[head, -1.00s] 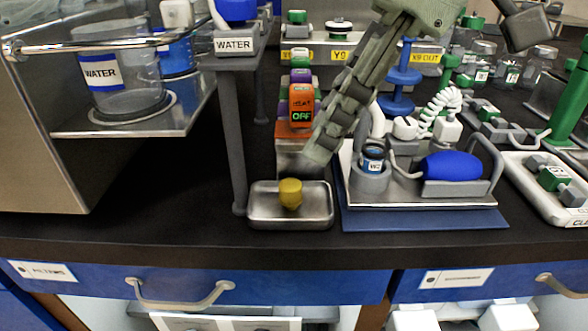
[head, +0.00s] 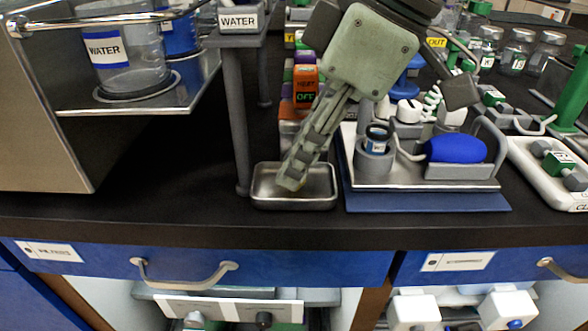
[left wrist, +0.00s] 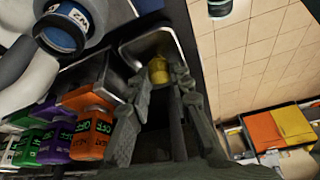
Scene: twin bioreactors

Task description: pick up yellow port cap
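The yellow port cap (left wrist: 158,70) shows in the left wrist view, in a small metal tray (left wrist: 170,30). In the head view the tray (head: 325,190) stands near the front edge of the bench, and my fingers hide the cap. My left gripper (head: 290,184) reaches down into the tray, fingertips low. In the left wrist view my left gripper (left wrist: 163,82) has its fingers apart, with the cap between or just beyond the tips. I cannot tell whether they touch it. My right gripper is not in view.
Right of the tray is a blue-based stand with a blue rounded part (head: 455,149) and a small bottle (head: 376,140). An orange device (head: 305,90) stands behind the tray. A grey post (head: 236,120) rises close to its left.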

